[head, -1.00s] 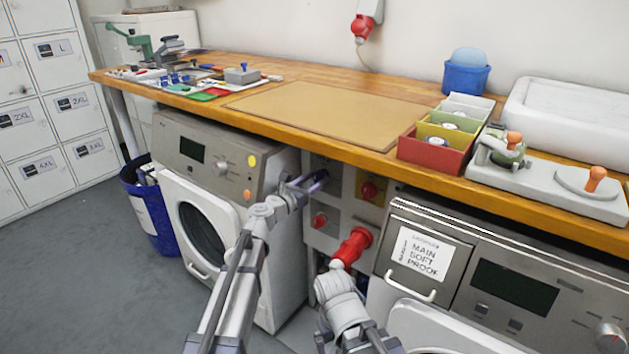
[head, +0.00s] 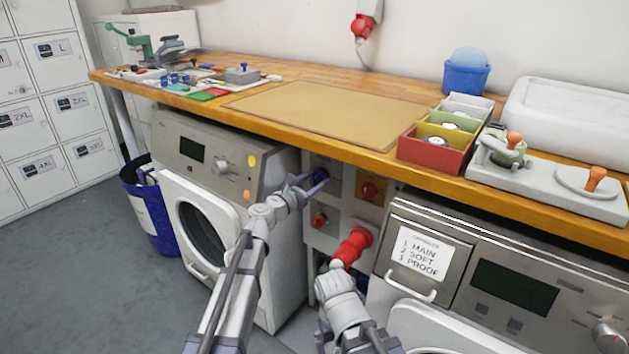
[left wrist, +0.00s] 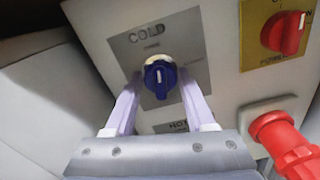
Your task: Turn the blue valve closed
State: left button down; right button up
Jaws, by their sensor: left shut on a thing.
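The blue valve (head: 320,175) is a small dark blue knob on the grey wall panel between the two washing machines. It also shows in the left wrist view (left wrist: 160,76), on a grey plate marked COLD, with its pale pointer line roughly upright. My left gripper (left wrist: 160,84) is shut on the blue valve, one finger on each side of it. In the head view the left gripper (head: 311,182) reaches the panel from the left, and its fingers partly cover the knob. My right arm shows low in the middle of the head view; its gripper cannot be made out.
A red knob on a yellow plate (left wrist: 270,34) is to the right of the valve. Another red knob (head: 319,220) sits below it, and a large red plug (head: 352,247) juts out at the lower right. The wooden worktop (head: 290,145) overhangs the panel.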

pick_arm(q)
jog(key=m, duration=0.4)
jog(key=shift+s+m, duration=0.1)
jog(key=shift+m, duration=0.2)
jog(key=m, duration=0.3)
jog(key=shift+d+f+m, duration=0.1)
jog(key=shift+m, duration=0.3)
jog(key=m, duration=0.3)
jog(key=shift+f+m, duration=0.1)
jog(key=shift+m, duration=1.8)
jog(key=shift+s, duration=0.1)
jog(key=shift+c, duration=1.3)
grip_release()
